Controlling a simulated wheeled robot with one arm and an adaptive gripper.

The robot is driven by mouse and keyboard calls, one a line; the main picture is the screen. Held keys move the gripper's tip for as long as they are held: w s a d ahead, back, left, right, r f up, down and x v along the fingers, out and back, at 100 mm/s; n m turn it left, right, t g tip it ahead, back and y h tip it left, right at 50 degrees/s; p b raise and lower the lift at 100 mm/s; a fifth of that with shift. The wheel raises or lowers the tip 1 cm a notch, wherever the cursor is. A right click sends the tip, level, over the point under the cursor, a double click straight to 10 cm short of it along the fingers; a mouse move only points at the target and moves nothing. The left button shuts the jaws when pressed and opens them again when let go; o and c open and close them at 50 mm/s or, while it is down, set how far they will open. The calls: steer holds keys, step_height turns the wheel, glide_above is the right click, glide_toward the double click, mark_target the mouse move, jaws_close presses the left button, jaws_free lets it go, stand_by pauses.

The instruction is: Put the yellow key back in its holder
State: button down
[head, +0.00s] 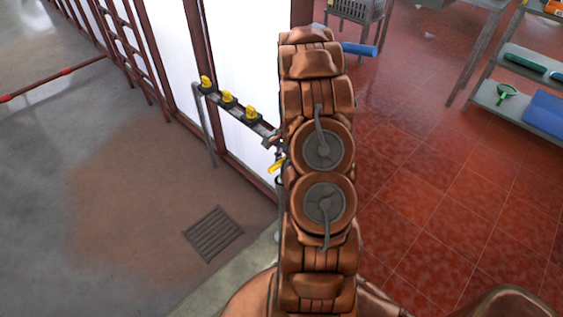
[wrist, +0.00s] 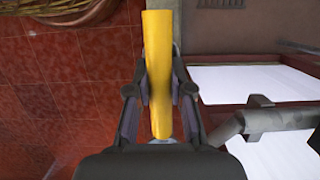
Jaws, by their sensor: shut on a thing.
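The yellow key (wrist: 158,50) is a long yellow bar in the wrist view, between the two fingers of my gripper (wrist: 159,88). My gripper is shut on it, and its far end sticks out past the fingertips. In the head view a bit of the yellow key (head: 276,166) shows at the left edge of my arm, which hides most of my gripper. A dark rail (head: 239,113) on a grey post carries several yellow pieces in black mounts, up and left of the key. Which part is the key's holder, I cannot tell; my arm hides the rail's near end.
A grey pipe-like piece (wrist: 268,119) is close on the right in the wrist view. Bright panels in a brown frame (head: 236,50) stand behind the rail. A shelf (head: 520,110) with green and blue items stands at the right. The red tiled floor (head: 425,190) is mostly clear.

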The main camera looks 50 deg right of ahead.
steer(key=shift+d+b+x, duration=0.2)
steer(key=shift+b+x, duration=0.1)
steer(key=shift+x, duration=0.45)
steer(key=shift+d+b+x, duration=0.15)
steer(key=shift+b+x, duration=0.15)
steer(key=shift+x, duration=0.45)
stand_by(1.3)
steer(key=c, duration=1)
jaws_free()
steer(key=shift+f, duration=0.1)
steer(key=shift+o, duration=0.4)
steer(key=o, duration=0.4)
steer(key=shift+c, duration=0.2)
steer(key=shift+a+r+p+v, duration=0.1)
steer(key=shift+a+p+v, duration=0.25)
steer(key=shift+v, duration=1)
steer(key=shift+a+r+p+v, duration=0.1)
steer(key=shift+a+p+v, duration=0.15)
steer(key=shift+v, duration=1.1)
steer(key=shift+a+r+p+v, duration=0.1)
steer(key=shift+a+p+v, duration=0.25)
steer(key=shift+v, duration=1.05)
